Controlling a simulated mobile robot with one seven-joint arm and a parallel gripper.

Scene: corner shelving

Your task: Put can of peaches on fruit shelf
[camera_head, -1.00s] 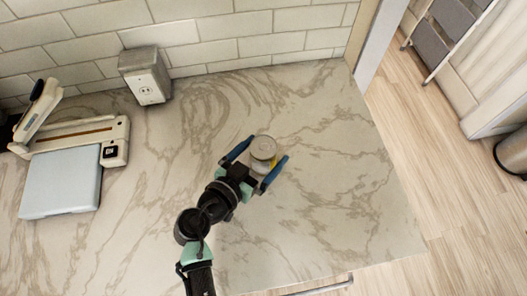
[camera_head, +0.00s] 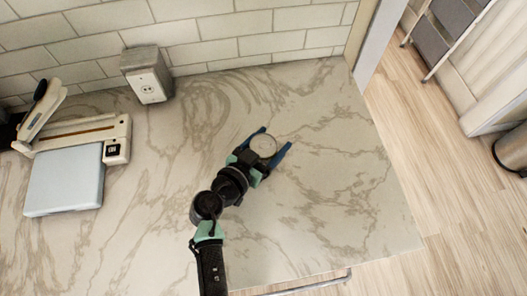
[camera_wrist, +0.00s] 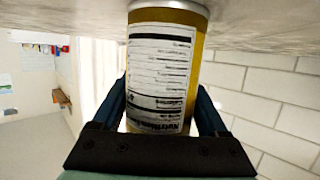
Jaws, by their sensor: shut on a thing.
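The can (camera_head: 263,146) stands upright on the marble counter, seen from above as a pale round lid. In the wrist view the can (camera_wrist: 162,70) appears upside down, yellow with a white label of small print and a metal rim. The print is too small to tell its contents. My gripper (camera_head: 277,137) has its two blue fingers on either side of the can and is shut on it. In the wrist view the can's rim meets the counter surface. No fruit shelf can be made out in these views.
A beige device with a raised arm (camera_head: 85,135) and a pale blue pad (camera_head: 65,180) sit at the left. A grey outlet box (camera_head: 148,75) stands by the tiled wall. The counter's right edge (camera_head: 385,165) drops to a wooden floor. Counter around the can is clear.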

